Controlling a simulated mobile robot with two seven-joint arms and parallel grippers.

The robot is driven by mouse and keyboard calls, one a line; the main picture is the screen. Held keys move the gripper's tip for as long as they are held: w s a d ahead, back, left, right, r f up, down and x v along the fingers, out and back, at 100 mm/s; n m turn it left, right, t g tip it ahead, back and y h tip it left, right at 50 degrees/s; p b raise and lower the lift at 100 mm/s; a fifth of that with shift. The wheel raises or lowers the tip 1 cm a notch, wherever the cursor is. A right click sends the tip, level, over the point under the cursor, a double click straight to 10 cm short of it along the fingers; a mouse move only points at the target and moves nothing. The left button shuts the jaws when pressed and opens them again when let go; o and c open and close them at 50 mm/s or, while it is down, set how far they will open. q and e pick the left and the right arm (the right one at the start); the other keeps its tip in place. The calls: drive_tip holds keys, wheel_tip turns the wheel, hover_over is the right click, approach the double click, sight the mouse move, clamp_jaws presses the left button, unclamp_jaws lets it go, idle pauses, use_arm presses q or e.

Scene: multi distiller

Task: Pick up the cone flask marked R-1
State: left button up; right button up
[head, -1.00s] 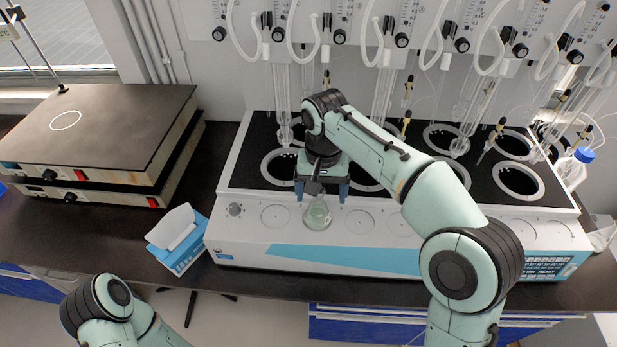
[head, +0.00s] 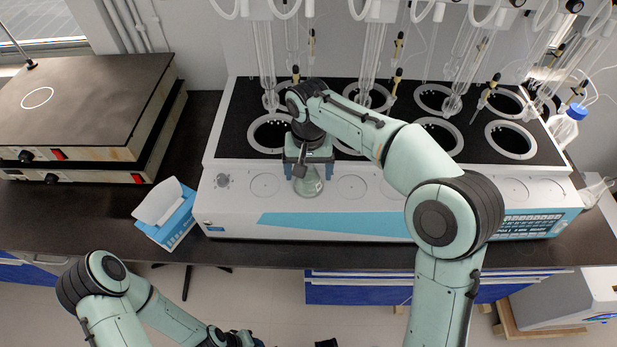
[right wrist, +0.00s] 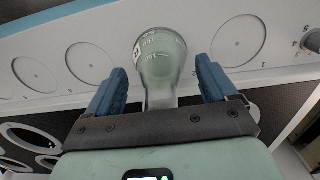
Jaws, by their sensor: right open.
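A clear cone flask (head: 308,186) with pale green contents stands upright on the white front ledge of the distiller (head: 385,205). In the right wrist view the flask (right wrist: 160,58) shows white graduations and a small label at its left edge, too small to read. My right gripper (head: 308,174) is open at the flask. In the right wrist view its blue fingers (right wrist: 161,70) stand on both sides of the flask's neck, with a gap on each side. At the bottom edge of the head view, what seems part of my left gripper (head: 243,340) shows; its fingers are cut off.
Glass tubes (head: 366,60) hang over round wells in the distiller's black top behind the gripper. A blue and white box (head: 167,215) stands left of the distiller. A stacked hot plate (head: 85,105) is at the far left. A blue-capped bottle (head: 566,125) stands at the right.

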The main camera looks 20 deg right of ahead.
drive_tip(key=shift+w, duration=0.1)
drive_tip(key=c, duration=1.2)
drive_tip(key=shift+c, duration=0.5)
drive_tip(key=shift+r, duration=0.25)
